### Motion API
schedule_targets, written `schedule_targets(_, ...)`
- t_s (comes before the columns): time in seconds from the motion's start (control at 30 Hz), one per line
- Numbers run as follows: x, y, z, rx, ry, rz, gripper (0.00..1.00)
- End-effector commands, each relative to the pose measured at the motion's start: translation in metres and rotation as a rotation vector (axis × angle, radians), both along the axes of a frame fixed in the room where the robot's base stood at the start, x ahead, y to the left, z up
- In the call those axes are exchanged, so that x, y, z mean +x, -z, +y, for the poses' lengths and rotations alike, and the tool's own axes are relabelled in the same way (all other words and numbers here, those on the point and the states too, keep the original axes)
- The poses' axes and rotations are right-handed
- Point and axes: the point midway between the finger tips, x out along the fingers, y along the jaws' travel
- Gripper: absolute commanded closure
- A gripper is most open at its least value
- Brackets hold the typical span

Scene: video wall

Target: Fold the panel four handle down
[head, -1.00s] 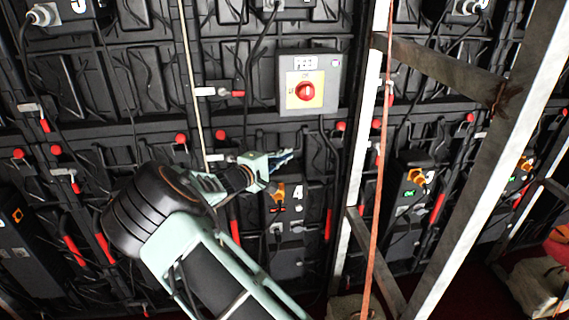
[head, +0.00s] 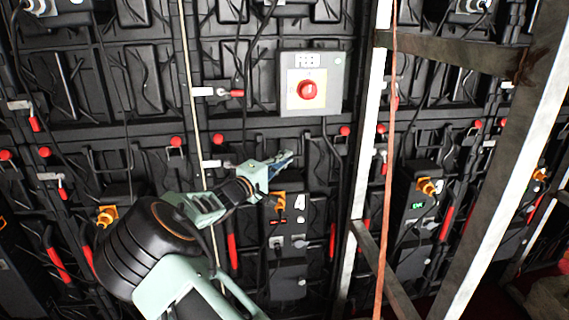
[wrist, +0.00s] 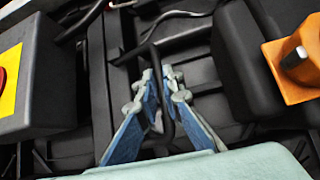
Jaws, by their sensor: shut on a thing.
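Panel four's dark box (head: 299,226), marked with a white 4, is right of centre in the head view. An orange connector sits near its top left. My gripper (head: 288,157) is just above this box, reaching in from the left. In the wrist view my gripper (wrist: 163,82) has its blue-grey fingers closed around a thin black handle (wrist: 168,124). The handle runs between the fingers, with a bend showing between them. In the head view the handle is too dark and too covered by my gripper to make out.
A grey switch box (head: 327,99) with a red knob hangs above my gripper. The orange connector (wrist: 292,62) is close on the right in the wrist view. A metal frame post (head: 366,150) and an orange strap (head: 388,170) stand to the right. Red handles and cables line the wall.

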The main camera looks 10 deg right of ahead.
Motion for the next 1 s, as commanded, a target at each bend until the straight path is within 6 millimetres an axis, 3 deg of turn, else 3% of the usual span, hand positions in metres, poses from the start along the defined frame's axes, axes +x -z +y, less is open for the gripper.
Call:
schedule_targets(0.03, 0.002, -0.011, 0.0, -0.008, -0.002, -0.013, 1.0)
schedule_targets(0.13, 0.002, -0.011, 0.0, -0.009, -0.002, -0.013, 1.0)
schedule_targets(0.2, 0.002, -0.011, 0.0, -0.009, -0.002, -0.013, 0.87)
schedule_targets(0.33, 0.002, -0.009, 0.0, -0.008, -0.002, -0.011, 0.75)
schedule_targets(0.67, -0.002, -0.004, 0.004, -0.004, -0.003, -0.004, 0.75)
schedule_targets(1.0, -0.046, -0.001, 0.049, -0.003, -0.006, -0.004, 0.75)
